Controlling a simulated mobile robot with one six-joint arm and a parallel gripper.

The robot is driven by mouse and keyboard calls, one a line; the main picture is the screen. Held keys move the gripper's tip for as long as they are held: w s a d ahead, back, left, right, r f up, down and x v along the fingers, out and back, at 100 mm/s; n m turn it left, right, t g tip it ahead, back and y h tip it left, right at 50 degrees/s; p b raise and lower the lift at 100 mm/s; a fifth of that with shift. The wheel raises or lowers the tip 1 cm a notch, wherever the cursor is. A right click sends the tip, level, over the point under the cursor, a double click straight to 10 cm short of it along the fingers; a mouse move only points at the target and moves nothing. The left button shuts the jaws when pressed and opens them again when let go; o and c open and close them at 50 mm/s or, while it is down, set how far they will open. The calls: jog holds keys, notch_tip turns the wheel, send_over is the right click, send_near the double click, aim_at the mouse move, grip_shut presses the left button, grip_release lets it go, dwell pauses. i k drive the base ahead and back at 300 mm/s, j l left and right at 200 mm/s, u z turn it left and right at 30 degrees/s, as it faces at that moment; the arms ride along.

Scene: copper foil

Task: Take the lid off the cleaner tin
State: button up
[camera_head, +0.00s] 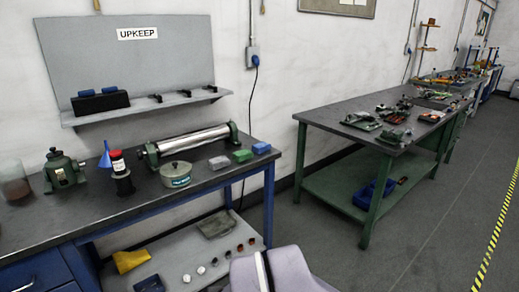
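The cleaner tin (176,181) is most likely the low, round, grey-green tin with a pale label, whose lettering is too small to read. It stands upright near the front edge of the dark bench top under the UPKEEP board. Its lid (175,166), with a small knob on top, sits on the tin. Pale grey-lavender parts of my own body show at the bottom centre, in front of the bench. My gripper's fingers are not in view.
A long metal roller (190,143) lies behind the tin. A green workbench (340,118) stands farther right across open floor.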

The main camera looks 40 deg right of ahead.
aim_at(177, 169)
jog(key=i+l, duration=0.15)
jog(key=i, duration=1.5)
jog(key=l+z, duration=0.05)
